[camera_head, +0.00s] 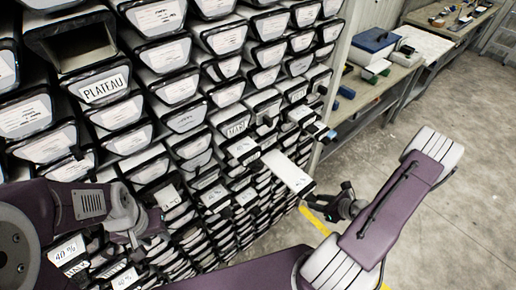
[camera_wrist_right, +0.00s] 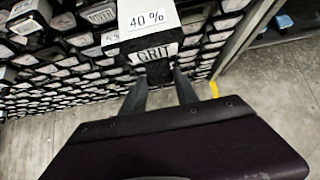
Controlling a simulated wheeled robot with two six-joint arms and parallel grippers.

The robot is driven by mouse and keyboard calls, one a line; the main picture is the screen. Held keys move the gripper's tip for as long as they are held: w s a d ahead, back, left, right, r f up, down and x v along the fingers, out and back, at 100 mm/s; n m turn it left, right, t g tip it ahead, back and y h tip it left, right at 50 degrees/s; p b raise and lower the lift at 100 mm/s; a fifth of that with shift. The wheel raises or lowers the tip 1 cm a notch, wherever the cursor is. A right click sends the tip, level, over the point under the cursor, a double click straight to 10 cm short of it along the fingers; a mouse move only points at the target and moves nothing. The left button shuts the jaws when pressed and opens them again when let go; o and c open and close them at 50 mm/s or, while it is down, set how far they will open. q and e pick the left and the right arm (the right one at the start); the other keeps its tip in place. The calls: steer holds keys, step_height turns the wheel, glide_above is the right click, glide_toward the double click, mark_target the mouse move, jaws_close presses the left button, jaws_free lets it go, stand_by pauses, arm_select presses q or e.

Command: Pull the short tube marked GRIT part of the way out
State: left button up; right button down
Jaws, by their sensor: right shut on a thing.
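The tube marked GRIT (camera_wrist_right: 155,52) fills the top middle of the right wrist view, with a 40 % label on its white top. In the head view a white-topped tube (camera_head: 286,171), which appears to be this one, sticks out of the rack beyond its neighbours. My right gripper (camera_wrist_right: 160,76) is shut on the dark part at the front of the GRIT tube, below its name label. In the head view my right gripper (camera_head: 322,205) is at the tube's outer end. My left gripper (camera_head: 148,232) hangs in front of the rack at lower left, its fingertips unclear.
The rack (camera_head: 190,85) holds many labelled tubes, one marked PLATEAU (camera_head: 104,89); several others stick out near the GRIT tube. The floor (camera_head: 455,215) at right is clear.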

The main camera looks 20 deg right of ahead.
steer(key=c, duration=0.8)
jaws_free()
steer(key=shift+c, duration=0.2)
